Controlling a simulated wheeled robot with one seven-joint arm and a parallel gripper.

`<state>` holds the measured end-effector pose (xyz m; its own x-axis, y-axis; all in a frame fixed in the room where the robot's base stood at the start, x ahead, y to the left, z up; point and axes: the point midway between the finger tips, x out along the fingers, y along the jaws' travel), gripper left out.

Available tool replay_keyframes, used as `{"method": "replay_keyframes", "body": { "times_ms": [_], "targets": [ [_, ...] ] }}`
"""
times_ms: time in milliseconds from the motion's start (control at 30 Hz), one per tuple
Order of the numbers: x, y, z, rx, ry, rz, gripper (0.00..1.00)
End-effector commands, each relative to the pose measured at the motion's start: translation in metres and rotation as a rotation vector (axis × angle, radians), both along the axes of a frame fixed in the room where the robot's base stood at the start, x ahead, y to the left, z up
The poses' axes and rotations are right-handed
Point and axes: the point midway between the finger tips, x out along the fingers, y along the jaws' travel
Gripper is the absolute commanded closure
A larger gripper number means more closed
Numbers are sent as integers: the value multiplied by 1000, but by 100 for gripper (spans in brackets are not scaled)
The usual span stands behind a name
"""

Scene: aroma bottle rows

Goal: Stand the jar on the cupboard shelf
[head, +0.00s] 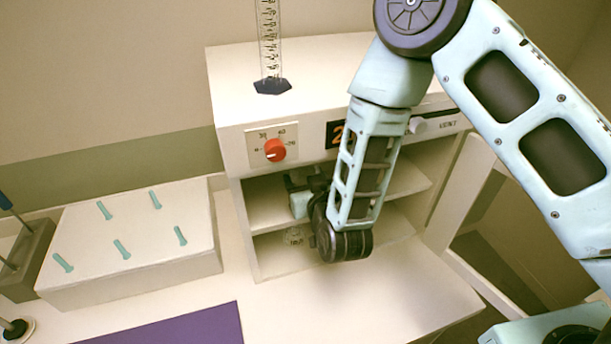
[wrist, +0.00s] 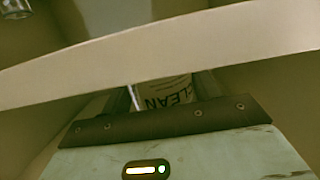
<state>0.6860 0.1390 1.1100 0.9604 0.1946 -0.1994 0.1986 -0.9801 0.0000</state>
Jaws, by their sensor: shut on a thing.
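The jar (wrist: 168,92) shows in the wrist view as a pale strip with dark lettering that reads like CLEAN. It sits at my gripper (wrist: 160,118), which is shut on it. A pale board edge hides much of the jar and the fingertips. In the head view my gripper (head: 306,184) reaches into the upper bay of the cupboard (head: 244,232), near the left side of the shelf (head: 262,218). My arm and gripper cover the jar there. I cannot tell whether the jar touches the shelf.
A clear glass vessel (head: 293,236) stands in the lower bay. A measuring cylinder (head: 270,50) stands on the cupboard top. A red dial (head: 275,150) is on the front. A pegged block (head: 130,250) and a purple mat (head: 175,328) lie left. The counter before the cupboard is clear.

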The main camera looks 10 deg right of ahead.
Motion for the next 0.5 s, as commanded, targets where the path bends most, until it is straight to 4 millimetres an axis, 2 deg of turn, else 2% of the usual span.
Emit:
{"method": "replay_keyframes", "body": {
  "times_ms": [500],
  "targets": [
    [0, 0, -11, 0, -1, 0, 63]
  ]
}}
